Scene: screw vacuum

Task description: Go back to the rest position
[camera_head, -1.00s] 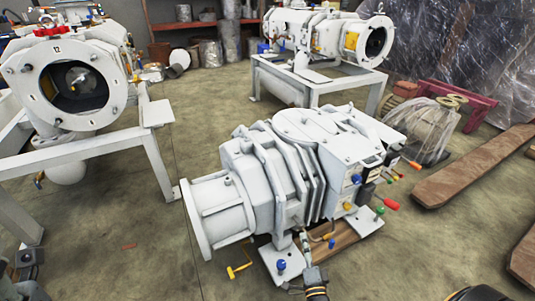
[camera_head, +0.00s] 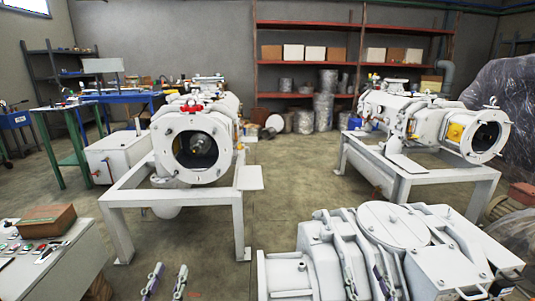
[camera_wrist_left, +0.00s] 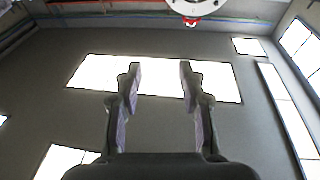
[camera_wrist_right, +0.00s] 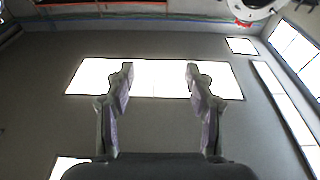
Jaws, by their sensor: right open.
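My left gripper (camera_head: 168,276) points upward at the bottom of the head view, left of centre. Its two fingers stand apart with nothing between them, as the left wrist view (camera_wrist_left: 160,72) also shows. My right gripper (camera_head: 366,280) points upward in front of the near white vacuum pump (camera_head: 392,226). Its fingers are apart and empty in the right wrist view (camera_wrist_right: 159,72). Both wrist cameras look up at the ceiling and its bright panels. My arms below the grippers are out of the head view.
One white pump (camera_head: 192,148) stands on a frame at the left, another (camera_head: 425,118) on a frame at the right. A grey bench (camera_head: 60,262) with a brown box (camera_head: 46,221) is at the lower left. Red shelves (camera_head: 352,27) line the back wall. Floor shows between the stands.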

